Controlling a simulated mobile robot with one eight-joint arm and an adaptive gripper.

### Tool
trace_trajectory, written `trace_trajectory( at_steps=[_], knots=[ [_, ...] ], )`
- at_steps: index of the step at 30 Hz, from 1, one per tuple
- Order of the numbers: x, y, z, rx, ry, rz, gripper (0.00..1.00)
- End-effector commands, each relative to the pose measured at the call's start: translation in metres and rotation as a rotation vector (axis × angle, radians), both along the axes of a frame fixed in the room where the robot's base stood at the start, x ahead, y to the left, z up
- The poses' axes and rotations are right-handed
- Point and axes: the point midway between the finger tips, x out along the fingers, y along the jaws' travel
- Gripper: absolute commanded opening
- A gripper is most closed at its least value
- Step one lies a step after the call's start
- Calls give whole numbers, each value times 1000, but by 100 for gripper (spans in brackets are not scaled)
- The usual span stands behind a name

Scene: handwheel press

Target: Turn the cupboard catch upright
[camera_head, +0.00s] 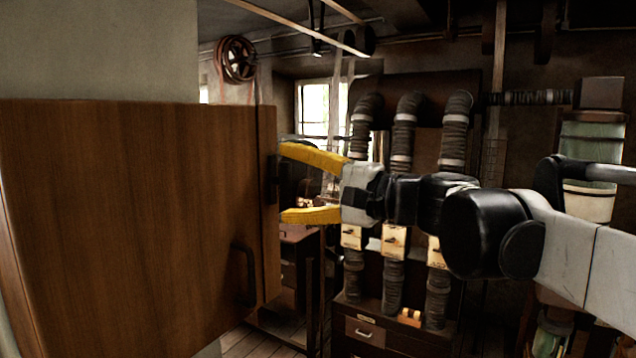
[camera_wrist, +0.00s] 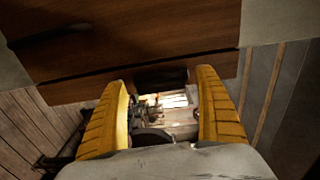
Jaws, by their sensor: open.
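The wooden cupboard (camera_head: 130,220) fills the left of the head view, and its brown face runs across the top of the wrist view (camera_wrist: 130,35). A small black part, apparently the catch (camera_head: 272,180), sits at the cupboard's right edge. In the wrist view a dark bar, apparently the same catch (camera_wrist: 162,77), lies between and just beyond my fingertips. How far the catch is turned I cannot tell. My gripper (camera_head: 284,183) has yellow fingers spread wide, one above the other in the head view, close to the catch. Nothing is held between them. Contact cannot be made out.
A black bar handle (camera_head: 244,276) stands out from the cupboard's front, lower left of my gripper. Behind are ribbed dark pipes (camera_head: 402,140), a drawer cabinet (camera_head: 365,330) and a red handwheel (camera_head: 237,60) on the far wall. A window (camera_head: 313,107) is at the back.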

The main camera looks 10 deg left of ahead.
Motion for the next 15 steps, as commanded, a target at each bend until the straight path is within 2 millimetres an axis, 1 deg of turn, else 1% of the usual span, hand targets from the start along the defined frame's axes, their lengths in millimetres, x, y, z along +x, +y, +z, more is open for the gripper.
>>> trace_trajectory(
  at_steps=[1, 9, 12, 15],
  knots=[
    [-3, -10, 0, 0, 0, -4, 83],
    [-26, -66, 0, 0, 0, -5, 83],
    [-33, -82, 0, 0, 0, -4, 83],
    [-37, -92, 0, 0, 0, -3, 83]
  ],
)
